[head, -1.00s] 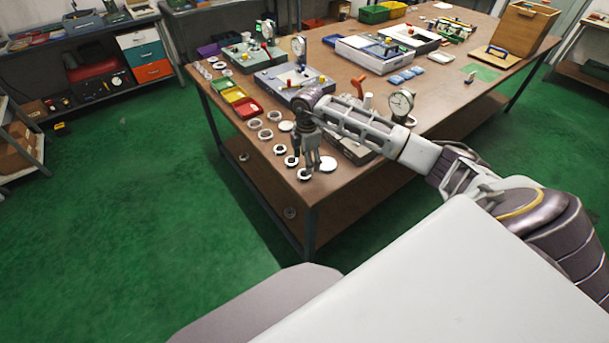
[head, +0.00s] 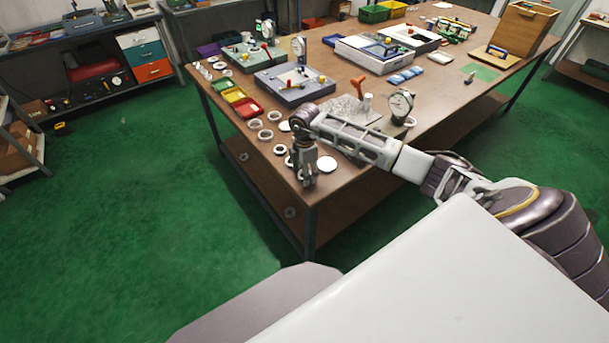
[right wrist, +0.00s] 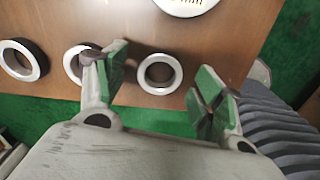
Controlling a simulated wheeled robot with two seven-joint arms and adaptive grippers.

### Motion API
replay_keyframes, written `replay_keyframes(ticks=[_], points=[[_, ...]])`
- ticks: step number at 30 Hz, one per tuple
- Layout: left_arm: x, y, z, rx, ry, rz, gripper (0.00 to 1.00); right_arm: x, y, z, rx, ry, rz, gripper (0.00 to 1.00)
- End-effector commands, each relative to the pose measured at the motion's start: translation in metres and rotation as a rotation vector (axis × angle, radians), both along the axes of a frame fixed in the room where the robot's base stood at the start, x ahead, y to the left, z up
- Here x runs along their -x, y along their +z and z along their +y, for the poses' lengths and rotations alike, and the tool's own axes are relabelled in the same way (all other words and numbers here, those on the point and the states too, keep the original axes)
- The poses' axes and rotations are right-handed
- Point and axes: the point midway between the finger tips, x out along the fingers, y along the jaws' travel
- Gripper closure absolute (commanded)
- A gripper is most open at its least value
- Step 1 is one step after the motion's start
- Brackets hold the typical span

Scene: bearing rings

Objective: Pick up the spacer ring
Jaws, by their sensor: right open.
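Several metal rings lie in a row near the table's left edge; in the head view one ring (head: 279,149) shows clear of my arm. Which of them is the spacer ring I cannot tell. My right gripper (head: 307,183) points down over the table's near corner and covers rings there. In the right wrist view the right gripper (right wrist: 161,64) is open and empty. A silver ring (right wrist: 160,74) lies flat on the table and appears between its fingers. A second ring (right wrist: 73,65) is partly hidden behind the left finger, and a dark-sided ring (right wrist: 22,62) lies further left.
The brown table (head: 440,110) ends close to these rings, with green floor beyond. A white disc (head: 327,163) lies right of the gripper. A dial gauge (head: 400,106) stands behind my forearm. Red, yellow and green trays (head: 247,108) and a grey fixture box (head: 294,86) stand further back.

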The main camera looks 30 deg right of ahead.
Motion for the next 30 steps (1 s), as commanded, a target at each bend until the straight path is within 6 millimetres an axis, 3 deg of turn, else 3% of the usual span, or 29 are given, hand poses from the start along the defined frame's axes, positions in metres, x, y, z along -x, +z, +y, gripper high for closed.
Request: replay_keyframes(ticks=[15,27,30], points=[[0.0023,-0.0002,-0.0034,0.004,0.001,0.003,0.47,0.0,-0.0022,-0.0001,0.0,0.0,0.0,0.32],[0.0024,-0.0002,-0.003,0.004,0.001,0.003,0.47,-0.0001,-0.0021,-0.0001,0.0,0.0,0.0,0.83],[0.0023,-0.0002,-0.003,0.004,0.001,0.003,0.47,-0.0003,-0.0018,-0.0001,0.0,0.0,-0.001,0.84]])
